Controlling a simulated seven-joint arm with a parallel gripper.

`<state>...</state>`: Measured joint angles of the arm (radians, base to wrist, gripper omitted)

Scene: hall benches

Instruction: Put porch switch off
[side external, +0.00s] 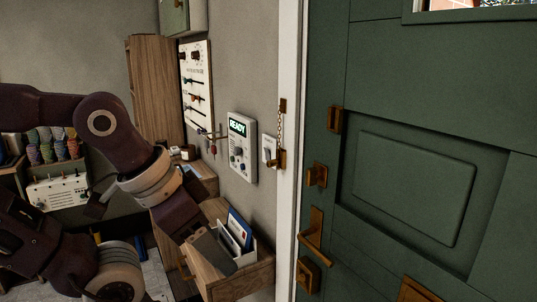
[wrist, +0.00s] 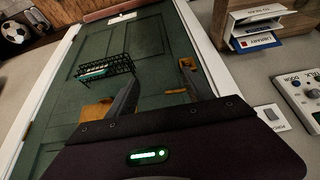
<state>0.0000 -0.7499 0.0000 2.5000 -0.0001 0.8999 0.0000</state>
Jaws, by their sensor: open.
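The likely porch switch is a small white wall plate (side external: 267,148) between the grey control panel and the door frame in the side view, partly covered by a hanging brass chain and its fitting. In the wrist view a white switch plate (wrist: 273,117) lies at the right, beside my gripper's body. Its lever is too small to tell on or off. My gripper (wrist: 160,74) is open, its two dark fingers apart with nothing seen held between them. The fingers show against the green door, left of the plate and apart from it. In the side view its fingertips cannot be made out.
The green door (side external: 415,185) carries a brass lever handle (side external: 314,238) and other brass fittings. A panel reading READY (side external: 242,146) hangs left of the switch. Below stands a wooden shelf (side external: 240,281) with a letter holder (side external: 241,262). A wire basket (wrist: 104,68) is on the door.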

